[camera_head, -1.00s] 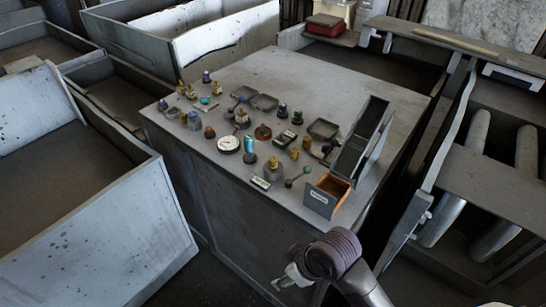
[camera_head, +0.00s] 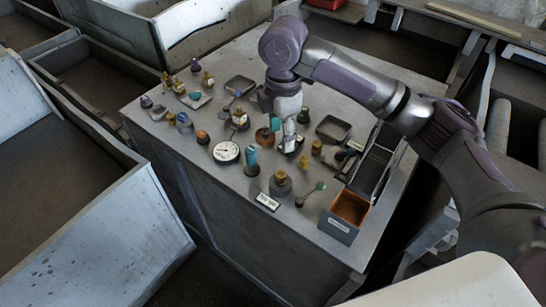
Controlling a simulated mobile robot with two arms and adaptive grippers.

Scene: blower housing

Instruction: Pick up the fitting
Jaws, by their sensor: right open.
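My right gripper (camera_head: 282,128) points down over the middle of the grey cabinet top (camera_head: 235,220), close to a round copper-brown part (camera_head: 263,136). It is open, and I see nothing held in it. Small parts stand around it: a brass-coloured part (camera_head: 304,162), a grey part with a yellow top (camera_head: 280,184), a teal cylinder (camera_head: 252,160) and a brass part with a pale label (camera_head: 239,119). I cannot tell which of these is the fitting. My gripper and arm hide part of the cabinet top behind them. My left gripper is not in view.
A white dial gauge (camera_head: 226,152) lies left of the gripper. A dark tray (camera_head: 333,129) and an open orange-lined box (camera_head: 349,208) are to the right. Grey bins (camera_head: 95,230) stand at the left. The cabinet's front strip is mostly clear.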

